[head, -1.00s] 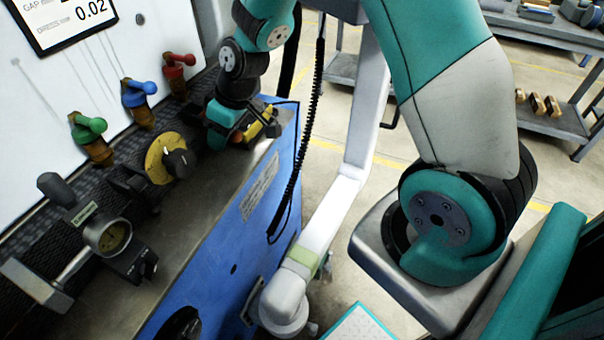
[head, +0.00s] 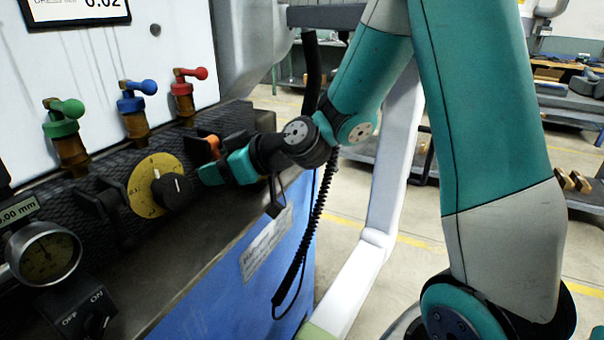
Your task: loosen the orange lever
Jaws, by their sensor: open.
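The orange lever (head: 211,145) shows as a small orange piece on a dark mount, on the machine's ledge right of the yellow dial. Its lower part is hidden by my gripper. My gripper (head: 212,172), with teal jaws, is open and close in front of the lever, just below its visible orange part in the picture. I cannot tell whether a jaw touches the lever or whether the lever is between the jaws.
A yellow dial (head: 155,185) with a black knob is close left of my gripper. Green (head: 61,119), blue (head: 131,97) and red (head: 184,82) valve handles stand behind. A round gauge (head: 46,256) and an ON/OFF switch (head: 93,322) are at lower left.

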